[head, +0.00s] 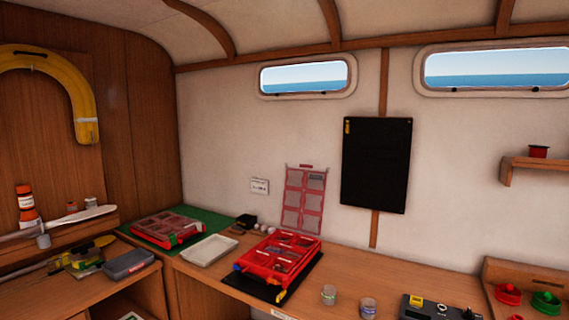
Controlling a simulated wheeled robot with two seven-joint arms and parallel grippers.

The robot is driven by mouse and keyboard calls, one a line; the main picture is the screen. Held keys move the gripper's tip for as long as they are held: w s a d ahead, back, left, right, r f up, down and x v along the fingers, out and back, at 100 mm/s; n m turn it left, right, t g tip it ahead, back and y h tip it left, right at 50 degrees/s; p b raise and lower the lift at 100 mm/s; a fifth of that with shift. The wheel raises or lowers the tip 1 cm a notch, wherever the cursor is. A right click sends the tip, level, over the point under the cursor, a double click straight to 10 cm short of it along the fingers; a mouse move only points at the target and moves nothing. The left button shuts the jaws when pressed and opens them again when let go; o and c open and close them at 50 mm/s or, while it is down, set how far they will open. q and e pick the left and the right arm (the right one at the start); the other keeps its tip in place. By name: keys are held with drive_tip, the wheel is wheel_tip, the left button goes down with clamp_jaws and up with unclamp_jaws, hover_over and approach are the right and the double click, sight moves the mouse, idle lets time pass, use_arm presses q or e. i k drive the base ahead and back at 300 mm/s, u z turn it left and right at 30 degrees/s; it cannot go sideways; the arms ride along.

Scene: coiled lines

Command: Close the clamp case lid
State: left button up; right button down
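A red compartment case (243,265) sits on a black mat on the wooden counter. Small parts lie in its compartments. Its see-through, red-framed lid (304,200) stands up at the back of the case, in front of the white wall, so this case is open. A second red case (168,229) with a clear top lies on a green mat further left, and its lid looks shut. I cannot read a label that tells which one is the clamp case. Neither of my grippers is in view.
A pale tray (209,250) lies between the cases. Two small jars (328,295) (368,307) and a black device (435,308) stand right of the open case. A grey box (129,264) lies at left. A black board (376,165) hangs on the wall.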

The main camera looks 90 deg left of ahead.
sight(301, 222)
drive_tip(key=k, duration=0.9)
drive_tip(key=u, duration=2.1)
